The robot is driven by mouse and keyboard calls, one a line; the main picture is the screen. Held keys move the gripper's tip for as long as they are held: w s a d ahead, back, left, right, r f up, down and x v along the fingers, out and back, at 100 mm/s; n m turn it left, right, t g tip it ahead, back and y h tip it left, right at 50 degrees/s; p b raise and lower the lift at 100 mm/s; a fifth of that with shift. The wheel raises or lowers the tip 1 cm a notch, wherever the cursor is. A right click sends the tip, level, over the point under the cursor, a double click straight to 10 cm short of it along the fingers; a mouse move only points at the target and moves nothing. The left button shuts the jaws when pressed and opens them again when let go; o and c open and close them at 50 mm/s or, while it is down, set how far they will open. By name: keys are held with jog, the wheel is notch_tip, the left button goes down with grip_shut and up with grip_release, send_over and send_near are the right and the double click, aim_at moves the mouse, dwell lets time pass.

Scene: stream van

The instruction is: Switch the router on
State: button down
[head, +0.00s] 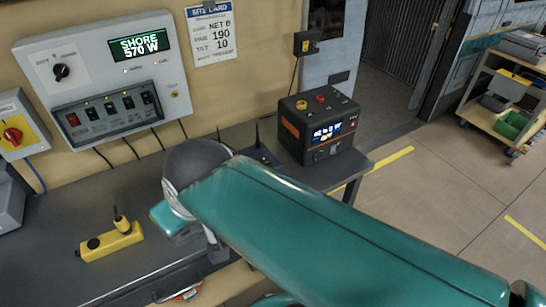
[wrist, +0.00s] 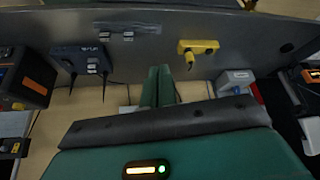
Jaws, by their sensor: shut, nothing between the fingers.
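The router appears to be the dark blue box with two black antennas (wrist: 78,56) in the upper left of the wrist view. Small pale rockers show on its right part; their positions are too small to read. In the head view only part of the router (head: 262,156) shows, behind my arm at the back of the bench, with an antenna upright. My gripper (wrist: 158,84) shows in the wrist view as two green fingers side by side, shut and empty. It is to the right of the router there and apart from it. My arm hides the gripper's fingertips in the head view.
A black power station (head: 318,128) stands right of the router. A wall panel (head: 108,80) with a knob and several switches reads SHORE 570 W. A yellow device (head: 110,242) lies on the bench (head: 55,215). A pair of pale rockers (wrist: 127,36) shows beside the router.

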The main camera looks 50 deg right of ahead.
jog(key=shift+a, duration=0.15)
jog(key=w+d+f+m+t+h, duration=0.1)
jog(key=w+d+f+h, duration=0.15)
jog(key=d, duration=0.45)
jog(key=w+d+f+m+t+h, duration=0.1)
jog(key=w+d, duration=0.3)
jog(key=d, duration=0.3)
jog(key=w+d+f+m+t+h, duration=0.15)
jog(key=w+d, duration=0.25)
jog(key=d, duration=0.4)
jog(key=s+d+f+t, duration=0.4)
jog(key=d+f, duration=0.6)
jog(key=d, duration=0.2)
jog(key=shift+s+d+f+y, duration=0.3)
jog(key=shift+s+f+y, duration=0.05)
jog(key=shift+s+y, duration=0.05)
jog(key=shift+w, duration=0.1)
